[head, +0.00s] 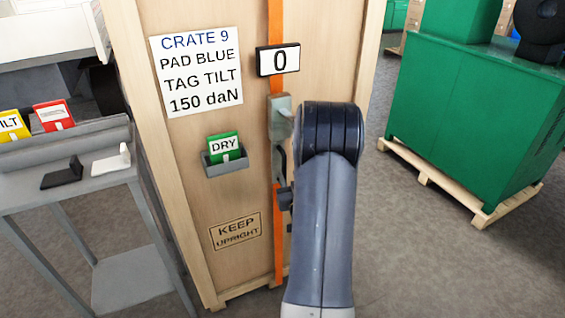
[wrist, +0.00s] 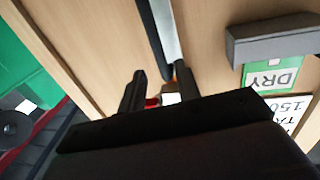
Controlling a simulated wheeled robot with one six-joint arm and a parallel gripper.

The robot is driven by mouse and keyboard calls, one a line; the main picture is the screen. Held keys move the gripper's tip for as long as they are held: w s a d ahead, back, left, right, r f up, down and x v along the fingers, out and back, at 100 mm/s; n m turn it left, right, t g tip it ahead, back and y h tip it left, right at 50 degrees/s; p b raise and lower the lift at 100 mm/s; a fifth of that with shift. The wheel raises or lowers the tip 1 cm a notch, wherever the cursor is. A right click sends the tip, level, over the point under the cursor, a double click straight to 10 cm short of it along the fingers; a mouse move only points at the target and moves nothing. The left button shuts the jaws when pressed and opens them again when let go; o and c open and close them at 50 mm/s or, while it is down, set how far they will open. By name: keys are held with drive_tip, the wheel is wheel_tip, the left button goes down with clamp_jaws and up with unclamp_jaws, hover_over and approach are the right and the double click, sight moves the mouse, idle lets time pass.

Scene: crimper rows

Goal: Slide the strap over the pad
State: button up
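The orange strap (head: 277,20) runs vertically down the front of the wooden crate (head: 185,25). A grey-green tensioner (head: 281,120) sits on it at mid-height, partly hidden by my arm. A black corner pad (head: 62,175) and a white corner pad (head: 112,162) lie on the bench at left; I see no blue pad. My gripper (wrist: 158,86) is close to the crate face, largely hidden behind my arm in the head view. In the wrist view its two dark fingers stand apart, with small red and white parts showing between them; I cannot tell whether it touches the strap.
The crate's label reads pad blue, tag tilt, 150 daN; the display (head: 278,60) reads 0. A green DRY tag (head: 223,146) sits in a grey holder (head: 226,163). Yellow (head: 12,125) and red (head: 53,115) tags stand on the bench. A green crate (head: 465,115) stands right.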

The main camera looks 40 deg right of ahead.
sight(285, 166)
drive_tip(key=p+x, duration=0.1)
drive_tip(key=x, duration=0.6)
drive_tip(key=shift+c, duration=0.2)
clamp_jaws()
